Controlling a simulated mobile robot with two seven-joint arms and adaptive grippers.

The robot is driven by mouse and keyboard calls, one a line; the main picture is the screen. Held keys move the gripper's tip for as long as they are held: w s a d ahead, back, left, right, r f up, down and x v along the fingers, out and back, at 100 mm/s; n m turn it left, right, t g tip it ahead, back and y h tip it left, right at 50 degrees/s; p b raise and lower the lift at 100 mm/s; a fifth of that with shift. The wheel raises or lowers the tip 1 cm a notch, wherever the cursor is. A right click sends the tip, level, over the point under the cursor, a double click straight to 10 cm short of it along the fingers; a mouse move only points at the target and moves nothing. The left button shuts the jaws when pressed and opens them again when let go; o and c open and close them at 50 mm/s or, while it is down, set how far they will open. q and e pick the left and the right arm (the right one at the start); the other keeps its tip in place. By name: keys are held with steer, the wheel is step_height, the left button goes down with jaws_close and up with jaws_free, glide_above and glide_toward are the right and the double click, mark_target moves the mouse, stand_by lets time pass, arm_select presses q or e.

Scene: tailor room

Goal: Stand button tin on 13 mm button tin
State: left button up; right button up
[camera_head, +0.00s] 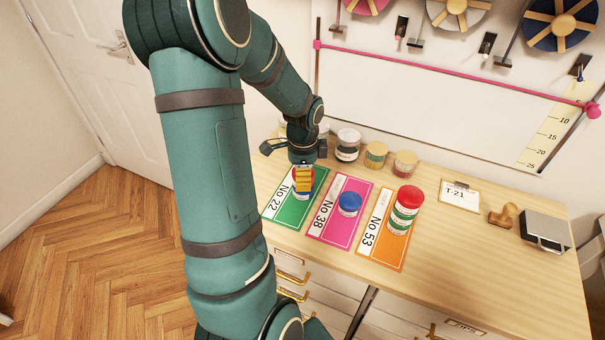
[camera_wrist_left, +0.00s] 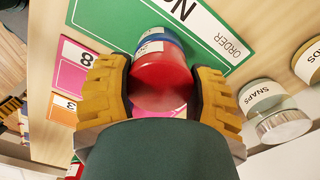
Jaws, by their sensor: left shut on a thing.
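My left gripper (camera_head: 304,182) is over the green No 22 card (camera_head: 276,212), its yellow fingers closed around a red-lidded tin. In the left wrist view the red tin (camera_wrist_left: 160,86) sits between the two fingers (camera_wrist_left: 162,92). A blue-lidded tin (camera_wrist_left: 158,40) shows directly beyond it, on the green card. The two tins look in line and touching or nearly so; I cannot tell which. In the head view the fingers mostly hide both. No label reading 13 mm is legible. My right gripper is not in view.
A blue-lidded tin (camera_head: 349,202) stands on the pink No 38 card (camera_head: 326,228). A stack with a red top (camera_head: 409,196) stands on the orange No 53 card (camera_head: 381,246). Several jars (camera_head: 376,155) line the back. A clipboard (camera_head: 460,195), stamp (camera_head: 503,216) and metal box (camera_head: 545,232) are at right.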

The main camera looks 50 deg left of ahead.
arm_select(q)
steer(key=o, duration=1.2)
steer(key=shift+f, duration=0.1)
steer(key=shift+w+r, duration=0.1)
steer(key=shift+r, duration=0.5)
step_height(320, 180, up, 11)
steer(key=p, duration=0.3)
steer(key=shift+r, duration=0.1)
